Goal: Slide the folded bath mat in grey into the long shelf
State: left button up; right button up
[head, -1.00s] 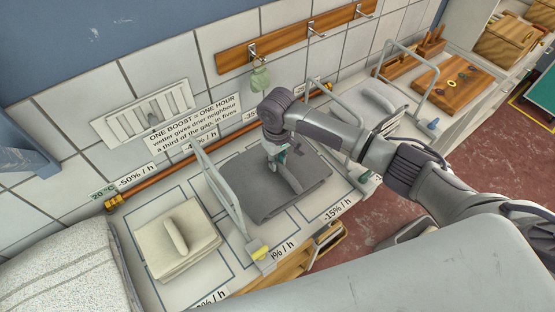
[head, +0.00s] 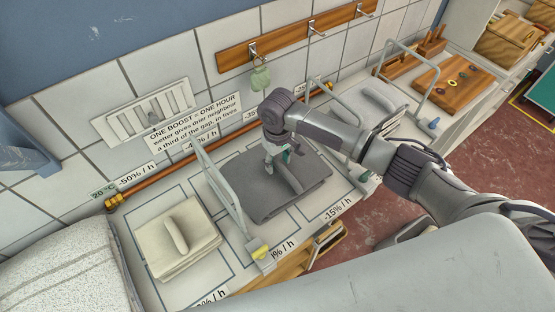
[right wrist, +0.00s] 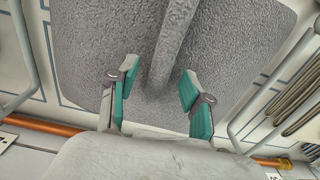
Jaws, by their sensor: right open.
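The folded grey bath mat (head: 250,197) lies flat on the counter between two light metal rails, with a rounded grey ridge on top. It also fills much of the right wrist view (right wrist: 90,45). My right gripper (head: 279,158) is over the mat's far part, pointing down. In the right wrist view its teal-padded fingers (right wrist: 159,95) are open, one on each side of the ridge (right wrist: 170,50), with gaps to it. I cannot tell which part of the place is the long shelf. My left gripper is not in view.
A folded cream cloth (head: 180,240) with a similar ridge lies to the left. The near metal rail (head: 222,190) stands close to the mat's left edge. A copper pipe (head: 150,187) runs along the wall. A wooden board (head: 455,85) lies farther right.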

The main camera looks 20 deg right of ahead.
notch_tip(320, 180, up, 12)
dwell(0.4)
